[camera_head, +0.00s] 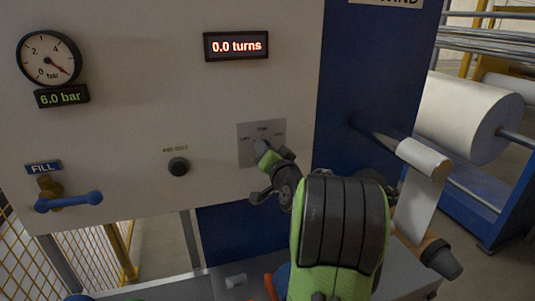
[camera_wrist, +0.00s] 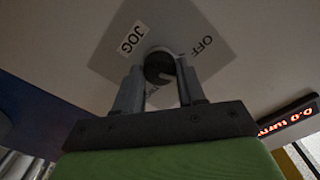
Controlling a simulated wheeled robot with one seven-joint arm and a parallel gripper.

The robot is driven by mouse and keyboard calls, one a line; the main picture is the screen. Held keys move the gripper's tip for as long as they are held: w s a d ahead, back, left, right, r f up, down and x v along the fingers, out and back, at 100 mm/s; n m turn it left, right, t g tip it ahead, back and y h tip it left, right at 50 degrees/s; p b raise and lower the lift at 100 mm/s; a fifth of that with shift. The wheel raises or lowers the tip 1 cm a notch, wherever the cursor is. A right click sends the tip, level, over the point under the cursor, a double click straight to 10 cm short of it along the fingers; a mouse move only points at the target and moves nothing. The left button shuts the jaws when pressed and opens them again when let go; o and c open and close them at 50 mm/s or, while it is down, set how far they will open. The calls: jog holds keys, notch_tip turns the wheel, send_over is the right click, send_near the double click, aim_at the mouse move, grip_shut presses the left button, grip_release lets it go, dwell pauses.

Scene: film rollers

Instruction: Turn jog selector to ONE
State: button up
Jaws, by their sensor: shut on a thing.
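The jog selector is a dark round knob (camera_wrist: 158,65) on a square grey plate (camera_head: 248,131) on the white panel. In the wrist view, the plate reads JOG at upper left and OFF at upper right. A third label below the knob is mostly hidden by my fingers. My gripper (camera_wrist: 161,77) has one finger on each side of the knob and is shut on it. In the head view, my gripper (camera_head: 263,150) covers the knob and the plate's lower middle. A pale mark shows on the knob, but I cannot tell which position it points to.
A black push button (camera_head: 178,167) is left of the plate. A blue FILL valve handle (camera_head: 69,201) and a pressure gauge (camera_head: 48,58) reading 6.0 bar are further left. The display (camera_head: 236,45) reads 0.0 turns. White film rolls (camera_head: 468,115) stand at right.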

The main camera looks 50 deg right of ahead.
jog(key=m, duration=0.4)
jog(key=shift+m, duration=0.4)
jog(key=shift+f, duration=0.1)
dwell(0.3)
jog(key=o, duration=1.1)
jog(key=shift+c, duration=0.2)
jog(key=b+v, duration=0.4)
jog(key=v, duration=1.1)
jog(key=shift+s+a, duration=0.15)
jog(key=shift+s, duration=0.25)
